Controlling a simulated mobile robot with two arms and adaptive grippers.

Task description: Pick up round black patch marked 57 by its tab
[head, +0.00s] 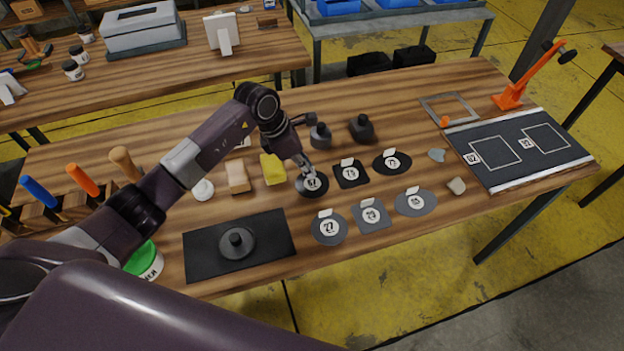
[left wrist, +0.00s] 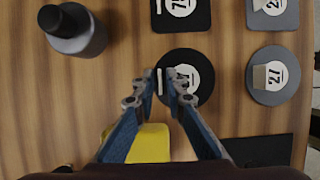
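The round black patch (head: 316,192) lies flat on the wooden bench, with a white label whose number is partly covered. In the left wrist view the same patch (left wrist: 186,99) lies under my left gripper (left wrist: 160,76). The gripper is open, with one fingertip on each side of the patch's pale tab (left wrist: 159,82). In the head view my left gripper (head: 306,170) points down at the patch's far edge. I cannot tell whether the fingers touch the tab. My right gripper is not in view.
A square black patch (head: 351,181) and an oval black patch (head: 392,165) lie to the right. Grey patches, including the round 27 (head: 329,237), lie nearer. A yellow sponge (head: 273,168) is close on the left. A dark bottle (head: 320,136) stands behind.

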